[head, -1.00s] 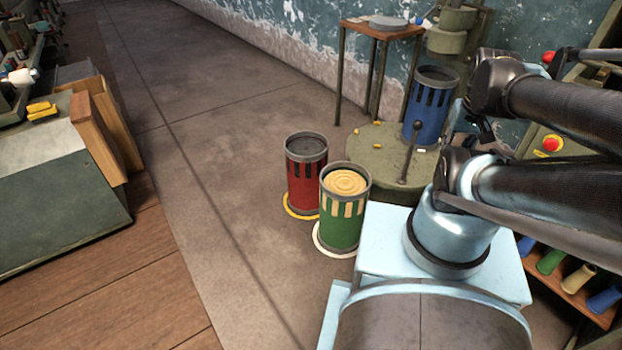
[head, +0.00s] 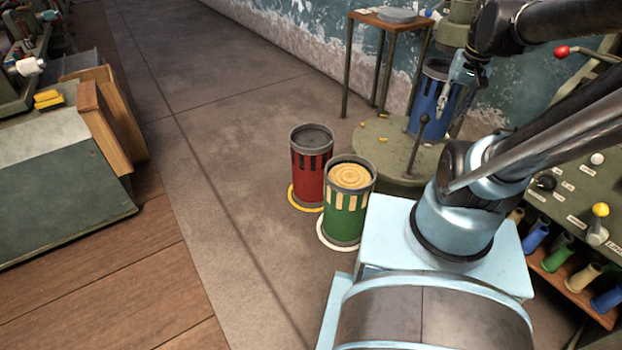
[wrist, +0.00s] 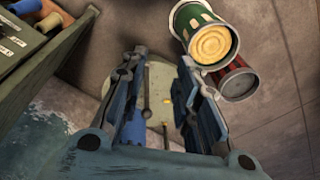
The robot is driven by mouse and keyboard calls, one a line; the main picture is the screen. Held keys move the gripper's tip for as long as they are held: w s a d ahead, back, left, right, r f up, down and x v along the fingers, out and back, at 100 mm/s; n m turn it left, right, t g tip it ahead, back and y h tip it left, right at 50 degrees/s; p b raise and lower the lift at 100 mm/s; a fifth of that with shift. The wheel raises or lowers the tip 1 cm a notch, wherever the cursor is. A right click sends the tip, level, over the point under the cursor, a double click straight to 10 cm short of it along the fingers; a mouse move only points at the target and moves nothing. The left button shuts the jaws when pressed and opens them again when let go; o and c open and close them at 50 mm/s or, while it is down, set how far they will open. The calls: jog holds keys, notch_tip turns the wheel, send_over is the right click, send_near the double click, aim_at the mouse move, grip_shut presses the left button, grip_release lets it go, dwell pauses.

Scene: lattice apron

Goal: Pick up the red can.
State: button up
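The red can (head: 311,168) stands upright on the floor in the head view, on a yellow ring, with a dark grey top. The green can (head: 348,205) stands close in front of it, partly covering its lower right side. In the wrist view the red can (wrist: 238,82) shows at the right, partly behind the green can (wrist: 205,38). My gripper (wrist: 152,75) is open in the wrist view, its two blue fingers apart with nothing between them. In the head view my gripper (head: 449,90) is up at the right, in front of the blue can (head: 431,115), well away from the red can.
The blue can stands on a round green platform (head: 385,150) with an upright lever. A small table (head: 383,22) stands behind it. A control panel (head: 573,190) with knobs and a rack of coloured cylinders is at the right. Open floor (head: 215,160) lies left of the cans.

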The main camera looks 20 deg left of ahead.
jog(key=w+a+f+m+g+y, duration=0.1)
jog(key=w+a+f+m, duration=0.1)
jog(key=w+a, duration=0.8)
jog(key=w+a+f+m+g+y, duration=0.15)
jog(key=w+a, duration=0.55)
jog(key=w, duration=0.7)
jog(key=w+a+f+m+g, duration=0.15)
jog(key=w+a+f, duration=0.35)
jog(key=a+f, duration=0.5)
jog(key=w+a+f+m+g, duration=0.15)
jog(key=w+a+f, duration=0.25)
jog(key=a+f, duration=0.55)
jog(key=shift+t+h, duration=0.25)
jog(key=shift+t, duration=0.1)
jog(key=x, duration=0.4)
jog(key=d+x, duration=0.1)
jog(key=x, duration=0.8)
jog(key=shift+w+d+f, duration=0.2)
jog(key=shift+w+f, duration=0.15)
jog(key=shift+f, duration=0.2)
jog(key=shift+s+x, duration=0.15)
jog(key=shift+x, duration=1.2)
jog(key=shift+s+x, duration=0.2)
jog(key=shift+x, duration=1.1)
jog(key=shift+a+r, duration=0.15)
grip_shut()
